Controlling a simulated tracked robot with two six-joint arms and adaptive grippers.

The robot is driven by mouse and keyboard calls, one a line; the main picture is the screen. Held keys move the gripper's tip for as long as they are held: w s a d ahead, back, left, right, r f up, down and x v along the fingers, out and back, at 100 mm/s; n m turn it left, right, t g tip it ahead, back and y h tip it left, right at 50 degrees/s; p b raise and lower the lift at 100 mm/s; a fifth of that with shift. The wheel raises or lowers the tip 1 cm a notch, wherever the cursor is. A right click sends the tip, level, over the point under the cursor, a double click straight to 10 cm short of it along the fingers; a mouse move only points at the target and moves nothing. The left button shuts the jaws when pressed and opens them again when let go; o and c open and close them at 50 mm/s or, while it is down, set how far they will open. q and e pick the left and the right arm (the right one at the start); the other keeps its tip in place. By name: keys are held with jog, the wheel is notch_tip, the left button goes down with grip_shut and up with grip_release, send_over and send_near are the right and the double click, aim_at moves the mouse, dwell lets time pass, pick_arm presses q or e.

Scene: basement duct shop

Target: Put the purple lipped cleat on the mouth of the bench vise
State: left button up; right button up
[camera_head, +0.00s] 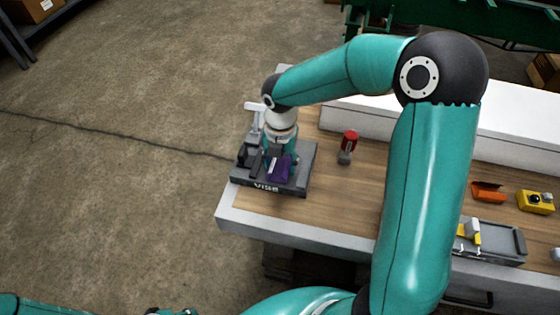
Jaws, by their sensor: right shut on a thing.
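The bench vise (303,177) is a dark grey block with a light handle and the word VISE on its front. It stands at the left end of the wooden bench. My right gripper (281,160) reaches down over the vise and is shut on the purple lipped cleat (280,173). The cleat is at the vise's mouth, partly hidden by the fingers. I cannot tell whether it touches the jaws. My left gripper cannot be made out; only small teal parts show at the bottom left edge.
A red-topped grey object (348,146) stands on the bench (340,205) just right of the vise. An orange piece (488,191), a yellow box (535,202) and a grey tray (510,240) with yellow and white parts lie at the right. My right arm crosses the bench's middle.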

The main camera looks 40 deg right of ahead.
aim_at(280, 168)
jog(key=o, duration=1.2)
jog(key=shift+c, duration=0.2)
notch_tip(280, 168, up, 12)
jog(key=shift+p, duration=0.35)
jog(key=shift+r, duration=0.15)
